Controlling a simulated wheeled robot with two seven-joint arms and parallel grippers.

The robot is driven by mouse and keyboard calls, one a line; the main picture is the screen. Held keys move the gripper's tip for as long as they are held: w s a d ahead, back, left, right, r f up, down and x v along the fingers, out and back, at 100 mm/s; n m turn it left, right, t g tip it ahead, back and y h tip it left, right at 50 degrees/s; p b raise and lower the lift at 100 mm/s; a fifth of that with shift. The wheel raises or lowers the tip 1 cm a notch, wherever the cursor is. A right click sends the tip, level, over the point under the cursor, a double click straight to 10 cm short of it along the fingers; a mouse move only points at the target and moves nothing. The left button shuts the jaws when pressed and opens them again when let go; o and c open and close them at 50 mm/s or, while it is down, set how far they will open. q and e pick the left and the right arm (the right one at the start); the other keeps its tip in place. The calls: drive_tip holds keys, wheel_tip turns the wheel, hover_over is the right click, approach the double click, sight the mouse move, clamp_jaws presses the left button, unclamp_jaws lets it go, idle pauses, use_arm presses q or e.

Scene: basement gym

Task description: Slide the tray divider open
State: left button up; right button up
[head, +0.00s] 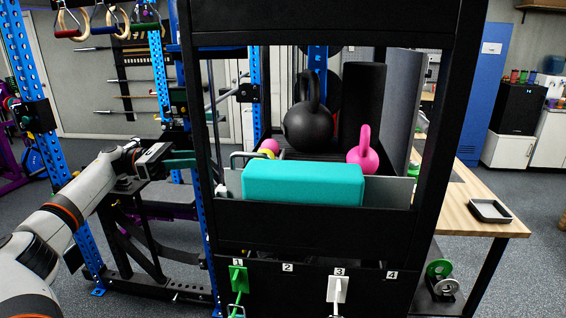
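A black rack tray (300,224) spans the middle of the view behind a black frame. A grey upright panel (400,192), which looks like the divider, stands in it. A teal block (303,184) in front hides the panel's middle, so I cannot tell its exact position. My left gripper (188,159) is left of the rack, apart from the tray and panel. Its fingers point right, but their gap is unclear. My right gripper is not in view.
A black kettlebell (308,125), a pink kettlebell (363,153) and a dark roller (361,105) stand behind the block. Rack posts (200,150) stand close to my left gripper. A wooden table (470,205) with a small dark tray (490,211) is at right.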

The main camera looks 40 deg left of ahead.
sight(234, 155)
use_arm(q)
drive_tip(key=d+r+m, duration=0.1)
drive_tip(key=d+r+m+g+p, duration=0.1)
drive_tip(key=d, duration=0.1)
drive_tip(key=d+r+p, duration=0.1)
drive_tip(key=d, duration=0.1)
drive_tip(key=shift+w+d+m+g, duration=0.2)
drive_tip(key=shift+w+m+g, duration=0.05)
drive_tip(key=shift+m+g, duration=0.15)
drive_tip(key=p+x, duration=0.3)
drive_tip(key=x, duration=0.3)
drive_tip(key=shift+r, duration=0.1)
drive_tip(key=shift+w+d+p, duration=0.25)
drive_tip(key=shift+d+p, duration=0.05)
drive_tip(key=shift+p, duration=0.05)
drive_tip(key=shift+d+f, duration=0.1)
drive_tip(key=shift+f, duration=0.15)
clamp_jaws()
